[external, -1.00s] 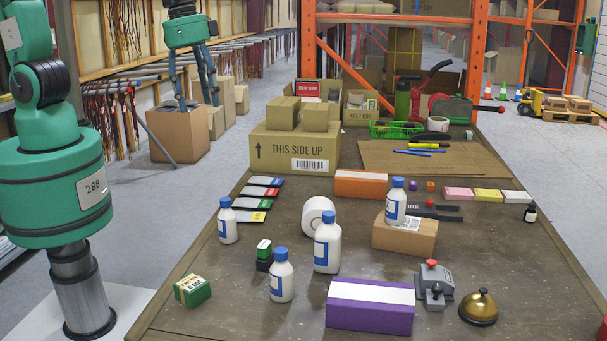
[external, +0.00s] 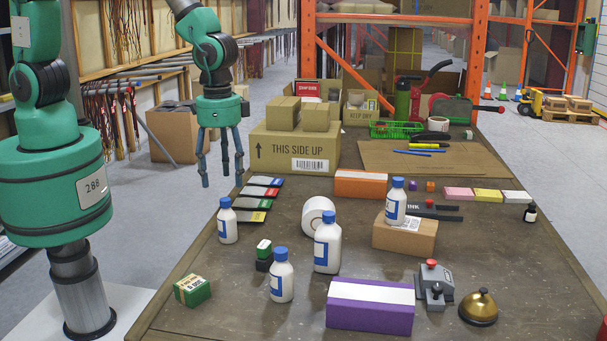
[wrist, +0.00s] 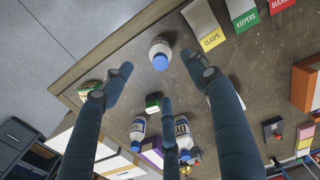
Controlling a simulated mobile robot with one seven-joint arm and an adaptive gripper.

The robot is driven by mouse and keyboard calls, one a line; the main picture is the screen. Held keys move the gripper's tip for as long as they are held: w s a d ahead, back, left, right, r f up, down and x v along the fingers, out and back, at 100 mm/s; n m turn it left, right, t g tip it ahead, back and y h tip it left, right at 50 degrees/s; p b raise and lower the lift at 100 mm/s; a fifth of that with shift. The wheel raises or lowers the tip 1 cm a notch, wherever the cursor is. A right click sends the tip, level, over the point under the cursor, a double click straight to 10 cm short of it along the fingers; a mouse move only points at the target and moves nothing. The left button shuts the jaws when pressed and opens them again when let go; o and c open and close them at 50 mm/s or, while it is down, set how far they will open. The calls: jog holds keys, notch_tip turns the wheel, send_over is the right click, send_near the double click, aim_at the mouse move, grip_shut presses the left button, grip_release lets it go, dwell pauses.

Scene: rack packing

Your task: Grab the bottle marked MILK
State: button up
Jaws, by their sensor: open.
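Several white bottles with blue caps stand upright: one at the table's left edge (external: 228,224), one at the front (external: 281,279), a larger one in the middle (external: 327,248), and one on a cardboard box (external: 395,206). Blue label patches show, but I cannot read MILK on any. My gripper (external: 222,180) is open and empty, above the table's left side, up and left of the left-edge bottle. In the wrist view, a bottle (wrist: 160,50) shows cap-on between two spread fingers of my gripper (wrist: 158,82), apart from them. Another bottle there (wrist: 183,135) shows partial lettering.
A white roll (external: 316,214), a green-white box (external: 192,290) and a small green-black stack (external: 264,255) stand near the bottles. A purple box (external: 369,310) and bell (external: 479,307) are in front. A large carton (external: 290,150) stands behind. Flat colored packets (external: 259,191) lie at left.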

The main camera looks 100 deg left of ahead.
aim_at(228, 224)
jog(key=shift+f, duration=0.1)
jog(key=shift+f+b, duration=0.65)
jog(key=shift+f, duration=3.55)
jog(key=shift+w+f+b, duration=0.1)
jog(key=shift+f+b, duration=0.5)
jog(key=shift+f, duration=2)
jog(key=c, duration=1.3)
